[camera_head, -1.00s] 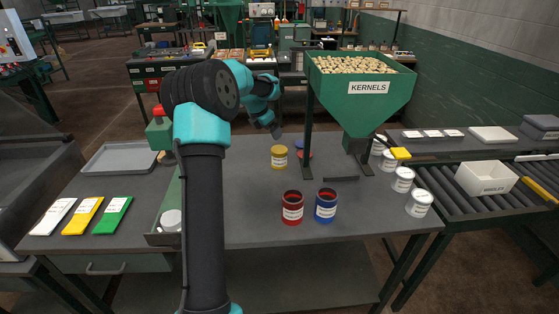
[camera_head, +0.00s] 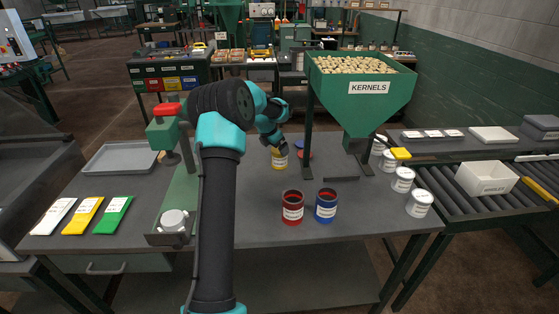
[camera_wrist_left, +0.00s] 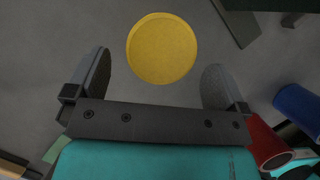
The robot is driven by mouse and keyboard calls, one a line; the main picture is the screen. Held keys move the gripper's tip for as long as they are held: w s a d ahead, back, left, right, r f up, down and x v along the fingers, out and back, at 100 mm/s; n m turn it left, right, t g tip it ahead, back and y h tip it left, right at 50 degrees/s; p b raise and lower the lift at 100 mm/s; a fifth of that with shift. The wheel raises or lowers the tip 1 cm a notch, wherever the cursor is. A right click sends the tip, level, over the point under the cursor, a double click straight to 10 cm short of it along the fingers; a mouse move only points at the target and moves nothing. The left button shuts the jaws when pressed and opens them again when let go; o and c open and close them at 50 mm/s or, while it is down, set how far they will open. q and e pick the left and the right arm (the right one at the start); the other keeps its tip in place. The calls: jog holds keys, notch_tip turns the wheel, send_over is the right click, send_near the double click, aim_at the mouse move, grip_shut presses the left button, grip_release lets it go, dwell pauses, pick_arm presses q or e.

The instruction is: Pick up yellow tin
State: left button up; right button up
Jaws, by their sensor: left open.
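The yellow tin (camera_head: 279,162) stands upright on the grey table, left of the hopper's front leg. In the left wrist view its round yellow top (camera_wrist_left: 162,48) lies ahead of and between the two fingers. My left gripper (camera_head: 277,147) is just above and behind the tin in the head view, partly covering its top. In the left wrist view the left gripper (camera_wrist_left: 158,80) is open, with nothing held between its fingers. My right gripper is not in view.
A red tin (camera_head: 292,207) and a blue tin (camera_head: 326,206) stand nearer the front. The green kernel hopper (camera_head: 362,95) rises right of the yellow tin. A white can (camera_head: 174,221) stands at the left. Bare table lies left of the yellow tin.

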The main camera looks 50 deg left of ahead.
pick_arm(q)
jog(key=shift+x, duration=2.55)
jog(key=shift+s, duration=0.1)
jog(key=shift+c, duration=0.2)
jog(key=c, duration=1.2)
